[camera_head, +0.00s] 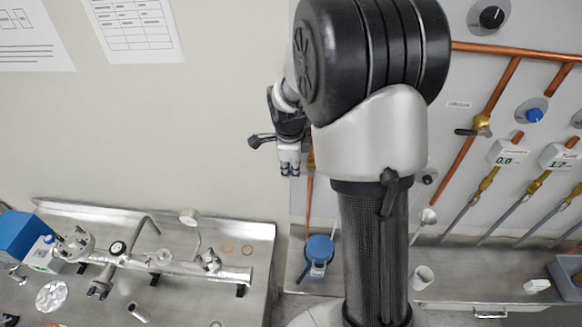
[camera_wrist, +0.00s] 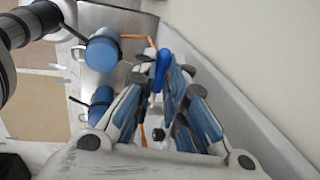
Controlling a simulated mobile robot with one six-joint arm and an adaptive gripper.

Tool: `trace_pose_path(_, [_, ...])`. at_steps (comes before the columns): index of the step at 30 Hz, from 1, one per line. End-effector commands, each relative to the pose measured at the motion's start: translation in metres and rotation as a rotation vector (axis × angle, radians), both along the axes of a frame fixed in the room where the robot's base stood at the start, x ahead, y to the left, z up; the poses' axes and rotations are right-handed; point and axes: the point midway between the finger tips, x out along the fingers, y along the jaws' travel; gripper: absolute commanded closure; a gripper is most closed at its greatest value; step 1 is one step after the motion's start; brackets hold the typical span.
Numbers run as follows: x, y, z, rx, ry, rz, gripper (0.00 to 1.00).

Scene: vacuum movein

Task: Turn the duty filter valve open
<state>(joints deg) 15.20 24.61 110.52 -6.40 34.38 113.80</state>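My gripper (camera_head: 290,170) points down in front of the wall panel's left edge in the head view, partly hidden by my arm. In the wrist view the fingers of my gripper (camera_wrist: 163,85) reach forward and come close together at the tips. A blue lever-like part (camera_wrist: 162,66) shows between or just beyond the tips; I cannot tell whether they touch it. I cannot tell which part is the duty filter valve. A black lever (camera_head: 262,140) shows beside my gripper in the head view. My arm hides part of the panel behind it.
A metal bench (camera_head: 255,231) with pipe fittings stands at lower left. A blue-topped canister (camera_head: 320,247) stands below my gripper. Copper pipes (camera_head: 485,120), gauges and a blue knob (camera_head: 534,115) are at right. Blue cylinders (camera_wrist: 103,50) lie left of the fingers in the wrist view.

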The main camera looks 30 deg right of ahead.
Motion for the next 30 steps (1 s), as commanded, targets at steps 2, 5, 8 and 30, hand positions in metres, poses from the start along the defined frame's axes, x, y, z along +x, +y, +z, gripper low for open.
trace_pose_path(2, [0.0001, 0.0000, 0.0001, 0.000, 0.000, 0.000, 0.95])
trace_pose_path(5, [0.0001, 0.0000, 0.0002, 0.000, 0.000, 0.000, 1.00])
trace_pose_path(8, [0.0001, 0.0000, 0.0002, 0.000, 0.000, 0.000, 1.00])
trace_pose_path(30, [0.0024, 0.0028, -0.0079, -0.070, 0.045, 0.006, 1.00])
